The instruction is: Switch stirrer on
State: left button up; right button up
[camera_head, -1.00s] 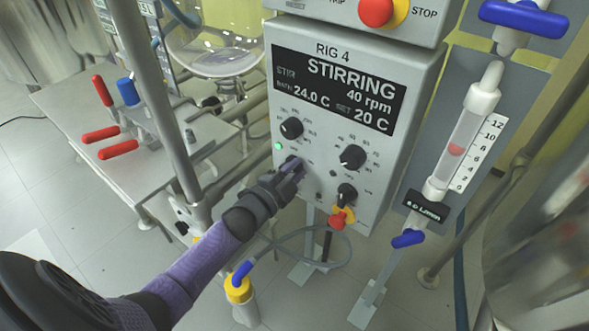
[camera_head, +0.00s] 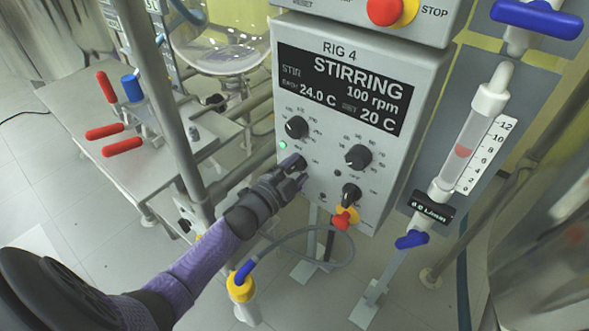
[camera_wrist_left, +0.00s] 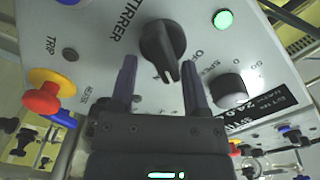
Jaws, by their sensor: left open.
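The grey RIG 4 control box (camera_head: 345,215) stands in front of me. Its display (camera_head: 338,88) reads STIRRING, 100 rpm, 24.0 C and SET 20 C. A green lamp (camera_head: 283,145) is lit on the panel and also shows in the wrist view (camera_wrist_left: 223,19). The black stirrer knob (camera_wrist_left: 162,42) has STIRRER and OFF printed beside it; its pointer is turned away from OFF. My left gripper (camera_head: 295,172) is at this knob and hides most of it in the head view. In the wrist view its fingers (camera_wrist_left: 160,84) are apart, just short of the knob, with nothing held.
Other black knobs (camera_head: 359,157) and a red-yellow emergency button (camera_head: 390,10) are close by on the box. A flowmeter (camera_head: 465,145) with blue valves stands at right. A glass vessel (camera_head: 222,48) and red-handled valves (camera_head: 122,147) are at left. A cable loops below my gripper.

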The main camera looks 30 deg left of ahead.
pick_arm(q)
jog(key=s+p, duration=0.3)
jog(key=s, duration=0.7)
jog(key=shift+a, duration=0.35)
